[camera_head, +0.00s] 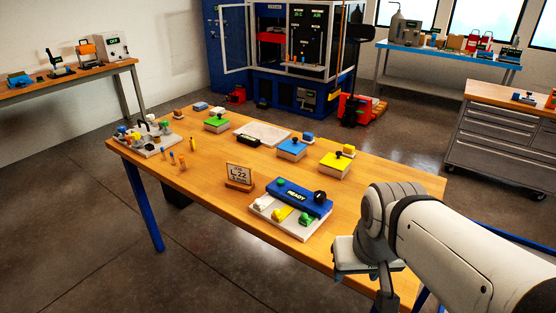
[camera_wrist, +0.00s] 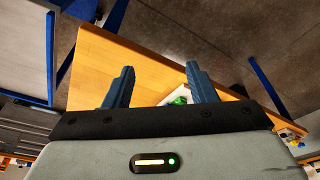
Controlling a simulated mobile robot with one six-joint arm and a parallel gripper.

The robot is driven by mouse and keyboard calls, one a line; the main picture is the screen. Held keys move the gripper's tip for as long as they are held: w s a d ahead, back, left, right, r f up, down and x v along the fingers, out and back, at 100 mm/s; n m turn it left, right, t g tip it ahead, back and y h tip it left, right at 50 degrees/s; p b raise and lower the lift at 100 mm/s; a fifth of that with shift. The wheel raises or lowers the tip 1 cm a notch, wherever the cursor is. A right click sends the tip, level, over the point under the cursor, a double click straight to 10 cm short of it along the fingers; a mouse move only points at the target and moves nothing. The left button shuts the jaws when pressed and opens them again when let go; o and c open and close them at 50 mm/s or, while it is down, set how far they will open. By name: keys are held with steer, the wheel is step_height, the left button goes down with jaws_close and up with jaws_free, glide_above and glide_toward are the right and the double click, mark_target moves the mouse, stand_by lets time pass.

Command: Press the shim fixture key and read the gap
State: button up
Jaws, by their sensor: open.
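A fixture with a white base (camera_head: 258,208) and a blue panel (camera_head: 279,186) reading "READY" sits near the table's front edge in the head view. White (camera_head: 261,204), yellow (camera_head: 282,214) and green (camera_head: 306,219) keys line its front, with a black knob (camera_head: 320,197) at the panel's right end. Which key is the shim key, I cannot tell. In the wrist view, my gripper (camera_wrist: 160,84) is open and empty. A green part (camera_wrist: 180,100) and a white edge show between its fingers, partly hidden. My arm stands right of the fixture in the head view.
A sign (camera_head: 239,176) reading "L 22" stands just left of the fixture on the wooden table (camera_head: 210,185). A tray of small parts (camera_head: 148,145) sits at far left.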

jaws_close()
stand_by(0.3)
stand_by(1.1)
